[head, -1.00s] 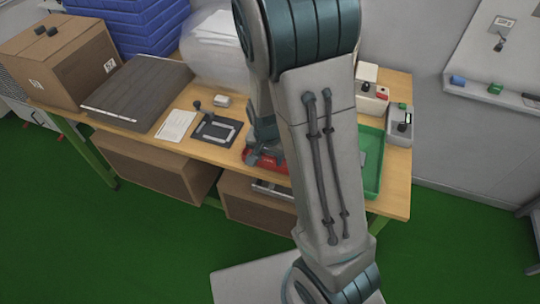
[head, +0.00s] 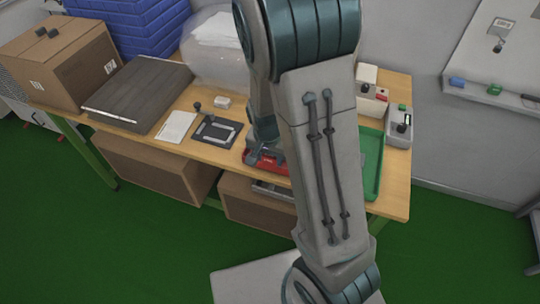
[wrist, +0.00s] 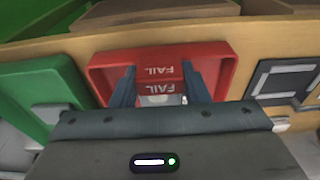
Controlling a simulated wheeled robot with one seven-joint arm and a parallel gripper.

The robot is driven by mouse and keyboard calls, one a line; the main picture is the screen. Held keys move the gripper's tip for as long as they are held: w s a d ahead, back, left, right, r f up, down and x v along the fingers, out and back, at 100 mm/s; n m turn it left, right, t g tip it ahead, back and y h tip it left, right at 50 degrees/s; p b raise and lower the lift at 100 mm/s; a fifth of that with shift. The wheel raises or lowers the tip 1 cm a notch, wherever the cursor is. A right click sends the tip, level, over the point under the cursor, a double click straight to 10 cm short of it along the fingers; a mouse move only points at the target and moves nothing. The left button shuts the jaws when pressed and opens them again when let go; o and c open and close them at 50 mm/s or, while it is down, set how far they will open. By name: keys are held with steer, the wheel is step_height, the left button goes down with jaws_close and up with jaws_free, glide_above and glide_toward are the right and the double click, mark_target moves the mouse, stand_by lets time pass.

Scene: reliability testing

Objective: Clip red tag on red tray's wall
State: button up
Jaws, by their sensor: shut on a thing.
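The red tray (wrist: 225,72) lies on the workbench under my gripper (wrist: 159,68); in the head view the tray (head: 280,168) is partly hidden by my arm. In the wrist view the red tag (wrist: 160,87) with white FAIL lettering sits between my two fingers, which are shut on it. A second FAIL label shows just above it in the picture. A pale clip-like part shows below the tag. The tag is over the tray in this view; whether it touches or straddles the wall I cannot tell.
A green tray (head: 372,165) stands close to the right of the red tray. A black fixture plate (head: 217,131) lies to its left, with a white paper (head: 177,126) beyond. Button boxes (head: 400,125) stand at the bench's right end. Cardboard boxes (head: 255,203) are below the bench.

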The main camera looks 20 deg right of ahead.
steer(key=shift+f+b, duration=0.35)
steer(key=shift+f, duration=0.1)
steer(key=shift+r+p, duration=0.4)
steer(key=shift+r, duration=0.05)
stand_by(0.5)
steer(key=shift+f+b, duration=0.4)
steer(key=shift+f, duration=0.05)
stand_by(0.8)
steer(key=o, duration=1)
steer(key=shift+o, duration=0.2)
steer(key=shift+r, duration=0.15)
steer(key=shift+r+p, duration=3)
steer(key=shift+r, duration=0.4)
